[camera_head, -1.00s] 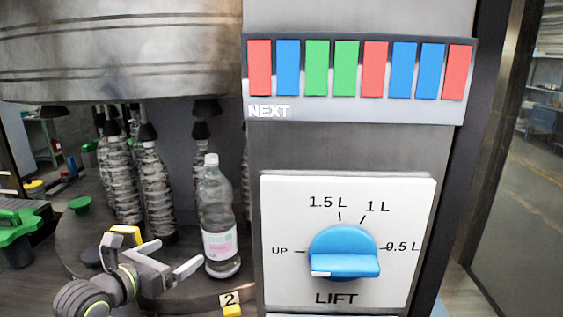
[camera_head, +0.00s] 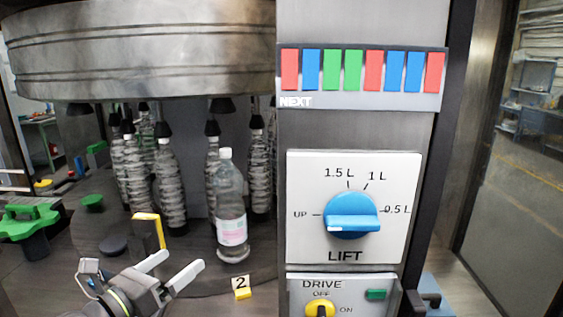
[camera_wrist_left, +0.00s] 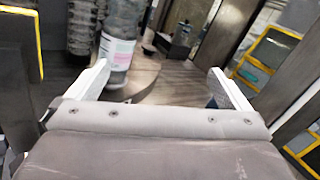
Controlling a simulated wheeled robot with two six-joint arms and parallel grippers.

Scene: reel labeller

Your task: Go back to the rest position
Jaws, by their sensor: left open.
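My left gripper (camera_head: 172,270) is at the lower left of the head view, low in front of the turntable. Its two pale fingers are apart with nothing between them. The left wrist view also shows the open left gripper (camera_wrist_left: 157,85), its fingers spread wide. A clear bottle with a pinkish-white label (camera_head: 231,215) stands upright on the turntable, to the right of the fingers and apart from them. The same bottle shows beyond the left finger in the left wrist view (camera_wrist_left: 119,40). My right gripper is not in view.
A coloured strip marked NEXT (camera_head: 360,100) is above. A green star-shaped part (camera_head: 25,222) is at left. A yellow "2" marker (camera_head: 242,293) is in front of the bottle.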

